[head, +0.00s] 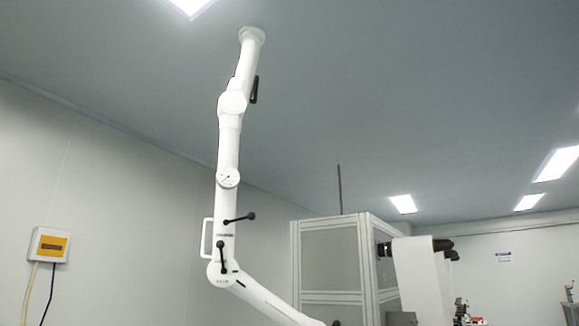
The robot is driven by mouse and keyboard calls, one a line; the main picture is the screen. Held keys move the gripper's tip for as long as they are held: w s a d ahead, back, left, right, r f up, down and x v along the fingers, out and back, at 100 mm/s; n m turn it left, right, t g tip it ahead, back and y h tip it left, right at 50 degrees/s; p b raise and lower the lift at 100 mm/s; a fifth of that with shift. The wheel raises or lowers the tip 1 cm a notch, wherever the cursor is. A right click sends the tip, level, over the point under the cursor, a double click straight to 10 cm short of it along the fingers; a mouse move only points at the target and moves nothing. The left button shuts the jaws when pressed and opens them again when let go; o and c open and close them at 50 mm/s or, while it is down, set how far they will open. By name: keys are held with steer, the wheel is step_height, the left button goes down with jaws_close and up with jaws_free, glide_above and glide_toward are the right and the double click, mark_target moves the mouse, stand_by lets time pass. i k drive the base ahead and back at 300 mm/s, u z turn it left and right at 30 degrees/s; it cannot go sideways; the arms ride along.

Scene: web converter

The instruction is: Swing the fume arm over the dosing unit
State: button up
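The white jointed fume arm (229,150) rises through the left middle of the head view. Its round top end (252,35) appears against the ceiling. A dial, black levers and a white side handle (207,238) show on it. From a low joint, a white link (265,298) slopes down right and leaves the bottom edge. I cannot identify the dosing unit in this view. My gripper is not visible, so no contact with the fume arm can be seen.
A framed cabinet with grey panels (330,256) stands right of the fume arm. A white housing (418,275) with dark cylinders adjoins it. A yellow-and-white wall box (48,245) with hanging cables is at left. The floor is out of view.

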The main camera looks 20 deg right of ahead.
mark_target(233, 103)
steer(key=z, duration=0.45)
steer(key=k, duration=0.45)
steer(key=u, duration=0.95)
steer(key=i, duration=1.55)
steer(key=z, duration=0.65)
